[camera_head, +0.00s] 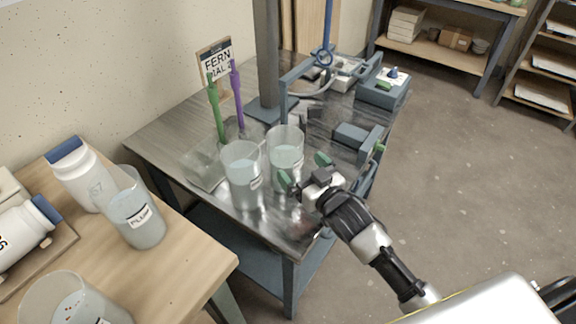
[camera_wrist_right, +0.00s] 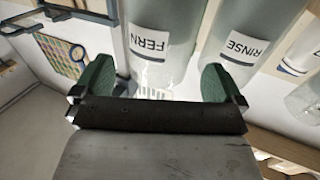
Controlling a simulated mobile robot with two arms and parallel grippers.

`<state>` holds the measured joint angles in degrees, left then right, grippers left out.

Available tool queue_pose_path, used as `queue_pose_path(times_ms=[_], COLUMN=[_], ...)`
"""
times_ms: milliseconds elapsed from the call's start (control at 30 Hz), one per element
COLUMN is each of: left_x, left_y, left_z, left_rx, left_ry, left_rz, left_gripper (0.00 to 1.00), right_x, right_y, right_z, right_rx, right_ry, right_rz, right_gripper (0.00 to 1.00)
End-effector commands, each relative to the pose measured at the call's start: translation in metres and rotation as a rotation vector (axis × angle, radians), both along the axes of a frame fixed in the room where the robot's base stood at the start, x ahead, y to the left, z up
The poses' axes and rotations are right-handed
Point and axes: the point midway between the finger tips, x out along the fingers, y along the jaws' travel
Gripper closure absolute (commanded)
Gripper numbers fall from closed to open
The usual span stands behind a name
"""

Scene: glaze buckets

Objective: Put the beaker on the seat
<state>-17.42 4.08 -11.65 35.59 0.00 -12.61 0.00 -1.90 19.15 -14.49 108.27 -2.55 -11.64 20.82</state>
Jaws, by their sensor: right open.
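Two clear beakers of pale liquid stand upright on the metal table: one nearer my gripper (camera_head: 286,148), one to its left (camera_head: 241,175). In the right wrist view a beaker labelled FERN (camera_wrist_right: 165,22) lies ahead between the fingers, and one labelled RINSE (camera_wrist_right: 243,20) is beyond the right finger. My right gripper (camera_head: 304,170) has its green-padded fingers apart, close in front of the nearer beaker. It is empty; whether it touches the beaker I cannot tell. I cannot tell surely which part is the seat; a blue-grey fixture (camera_head: 352,135) stands right of the beakers.
A post (camera_head: 267,60) and blue-grey frame (camera_head: 292,92) stand at the back. A wooden table (camera_head: 185,262) at left holds another labelled beaker (camera_head: 138,212) and white bottles. Floor at right is clear.

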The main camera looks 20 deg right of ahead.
Motion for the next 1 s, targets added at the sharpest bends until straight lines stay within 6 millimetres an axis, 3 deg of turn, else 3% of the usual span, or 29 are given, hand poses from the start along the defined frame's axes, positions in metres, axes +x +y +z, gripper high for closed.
queue_pose_path(times_ms=[233, 500, 800, 833, 1000], left_x=[0.0, 0.001, 0.003, 0.003, 0.003], left_y=[0.003, 0.007, 0.008, 0.008, 0.008], left_z=[0.0, 0.0, 0.0, 0.0, 0.0], left_rx=[0.004, 0.009, 0.01, 0.01, 0.01], left_ry=[0.001, 0.0, -0.003, -0.003, -0.003], left_rz=[-0.002, 0.0, 0.002, 0.002, 0.002], left_gripper=[0.57, 0.57, 0.57, 0.57, 0.57], right_x=[0.021, 0.058, 0.064, 0.064, 0.064], right_y=[0.006, 0.015, 0.017, 0.017, 0.017], right_z=[0.001, 0.003, 0.003, 0.003, 0.003], right_rx=[-0.002, -0.003, -0.005, -0.005, -0.005], right_ry=[-0.003, -0.003, -0.002, -0.002, -0.002], right_rz=[0.001, 0.001, 0.002, 0.002, 0.002], right_gripper=[0.0, 0.0, 0.0, 0.02, 0.28])
